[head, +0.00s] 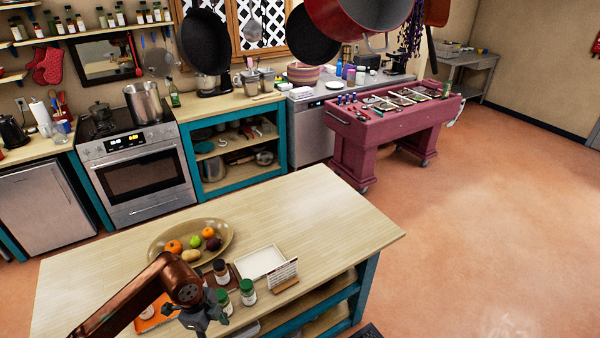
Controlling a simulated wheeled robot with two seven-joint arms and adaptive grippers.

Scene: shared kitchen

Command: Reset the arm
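My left arm comes in from the lower left, over the front of the wooden island table (330,215). It bends at a copper-coloured joint, and the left gripper (205,318) hangs down at the near edge, beside several small jars. It is small, dark and partly hidden by the arm, so I cannot tell whether it is open or shut. I see nothing clearly held in it.
An oval fruit bowl (160,247), jars with green lids (248,292), a white tray (260,262), a card in a wooden stand (284,274) and an orange tray (150,320) crowd the arm. The table's right half is clear. Pans (205,42) hang above.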

